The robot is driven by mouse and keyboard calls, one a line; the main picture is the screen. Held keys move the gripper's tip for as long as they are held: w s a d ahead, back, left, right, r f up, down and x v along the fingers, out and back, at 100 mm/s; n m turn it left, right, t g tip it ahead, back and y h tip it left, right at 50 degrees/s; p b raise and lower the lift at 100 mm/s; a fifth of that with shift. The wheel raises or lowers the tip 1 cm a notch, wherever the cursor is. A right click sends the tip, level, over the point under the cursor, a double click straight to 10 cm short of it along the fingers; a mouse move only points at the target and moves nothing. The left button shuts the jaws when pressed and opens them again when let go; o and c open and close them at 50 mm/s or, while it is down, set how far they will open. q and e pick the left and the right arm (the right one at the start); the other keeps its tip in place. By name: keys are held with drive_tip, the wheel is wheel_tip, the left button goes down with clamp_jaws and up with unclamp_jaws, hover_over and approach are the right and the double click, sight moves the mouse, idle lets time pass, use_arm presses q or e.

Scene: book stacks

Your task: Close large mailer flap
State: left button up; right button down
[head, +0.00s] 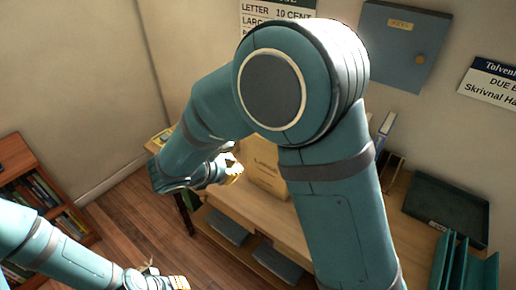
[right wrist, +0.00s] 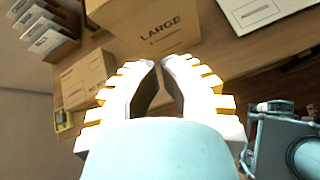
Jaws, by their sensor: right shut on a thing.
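The large mailer (head: 268,178) is a tan box marked LARGE, standing on the wooden table, partly hidden behind my right arm in the head view. In the right wrist view its labelled face (right wrist: 165,22) is just beyond the fingertips, and its top is cut off, so the flap's state cannot be told. My right gripper (head: 234,170) is at the mailer's left side in the head view. In the right wrist view its fingertips (right wrist: 160,64) come close together; what they grip is not clear. My left gripper (head: 168,284) is low at the left, away from the mailer, partly cut off.
A smaller tan box (right wrist: 86,78) stands left of the mailer in the right wrist view. A dark tray (head: 447,207) and teal upright holders (head: 463,265) occupy the table's right. A bookcase (head: 35,185) stands at left. Grey items (head: 226,226) lie on the shelf below the tabletop.

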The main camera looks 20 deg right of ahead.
drive_tip(key=n, duration=0.3)
drive_tip(key=t, duration=0.1)
approach(264, 151)
wheel_tip(264, 151, down, 3)
drive_tip(key=shift+n, duration=0.4)
drive_tip(key=d, duration=0.1)
drive_tip(key=w+d, duration=0.1)
drive_tip(key=w+d+b, duration=0.1)
drive_tip(key=shift+w+d+f, duration=0.15)
drive_tip(key=shift+d+f, duration=0.15)
drive_tip(key=shift+w+d, duration=0.3)
drive_tip(key=shift+d, duration=0.2)
drive_tip(key=shift+w+d+f+h+b, duration=0.3)
drive_tip(key=shift+d+h+b, duration=0.15)
drive_tip(key=shift+b, duration=0.3)
drive_tip(key=shift+r, duration=0.1)
drive_tip(key=shift+r, duration=0.15)
